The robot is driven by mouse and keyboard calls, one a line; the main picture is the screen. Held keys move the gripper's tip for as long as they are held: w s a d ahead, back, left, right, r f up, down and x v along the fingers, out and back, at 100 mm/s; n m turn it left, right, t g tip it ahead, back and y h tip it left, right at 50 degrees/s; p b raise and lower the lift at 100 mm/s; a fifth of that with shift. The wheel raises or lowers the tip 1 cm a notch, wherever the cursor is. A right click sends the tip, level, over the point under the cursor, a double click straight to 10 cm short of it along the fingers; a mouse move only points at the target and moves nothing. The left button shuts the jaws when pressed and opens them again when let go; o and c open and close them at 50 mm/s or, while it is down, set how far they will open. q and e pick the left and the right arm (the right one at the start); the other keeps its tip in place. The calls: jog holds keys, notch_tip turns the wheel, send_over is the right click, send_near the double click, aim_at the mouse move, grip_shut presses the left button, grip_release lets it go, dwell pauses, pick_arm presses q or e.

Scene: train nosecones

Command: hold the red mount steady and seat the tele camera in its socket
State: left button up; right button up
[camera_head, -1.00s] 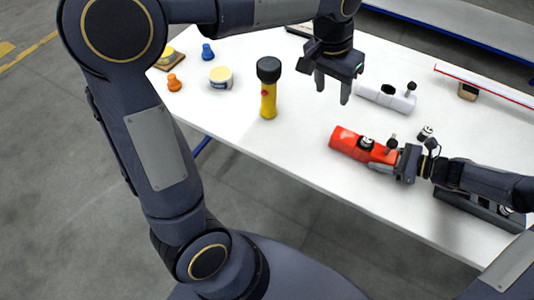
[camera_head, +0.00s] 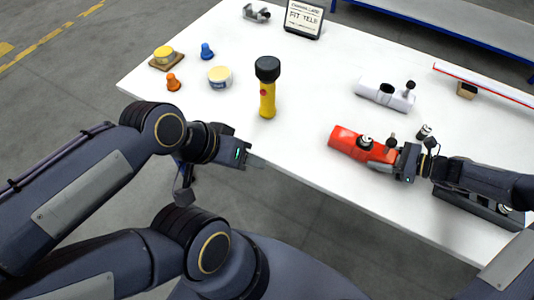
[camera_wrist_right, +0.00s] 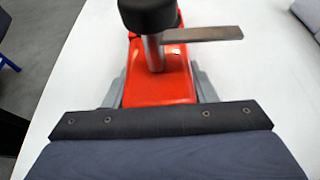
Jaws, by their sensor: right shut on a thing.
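The red mount (camera_head: 345,141) lies near the table's front edge. My right gripper (camera_head: 403,162) is shut on its right end; the right wrist view shows the grey fingers on both sides of the red body (camera_wrist_right: 160,85). A small black-and-white round piece, which looks like a camera (camera_head: 366,142), stands at the mount's socket; I cannot tell how deep it sits. A similar small piece (camera_head: 425,131) stands on the table behind my right gripper. A black-topped post with a flat lever (camera_wrist_right: 150,15) rises from the mount. My left gripper (camera_head: 246,158) is beyond the front edge, its fingertips unclear.
A white mount (camera_head: 375,96) lies behind the red one. A yellow flashlight (camera_head: 267,100), a round tub (camera_head: 219,82), orange (camera_head: 173,83) and blue (camera_head: 207,52) pieces stand at left. A sign (camera_head: 303,20) reading "FIT TELE" stands at the back.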

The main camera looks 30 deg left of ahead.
jog(key=o, duration=1.2)
jog(key=shift+c, duration=0.2)
jog(key=v, duration=1.1)
jog(key=shift+d, duration=0.2)
jog(key=shift+d+r, duration=0.25)
jog(key=s+d+r+n+t+h, duration=0.15)
jog(key=s+r+n+h, duration=0.5)
jog(key=s+r, duration=0.75)
jog(key=s+d+r+n+t+h, duration=0.1)
jog(key=s+d+n+t+h, duration=0.1)
jog(key=s+n, duration=0.8)
jog(key=s+t+h, duration=0.1)
jog(key=s+t, duration=0.1)
jog(key=s, duration=0.4)
jog(key=shift+r, duration=0.3)
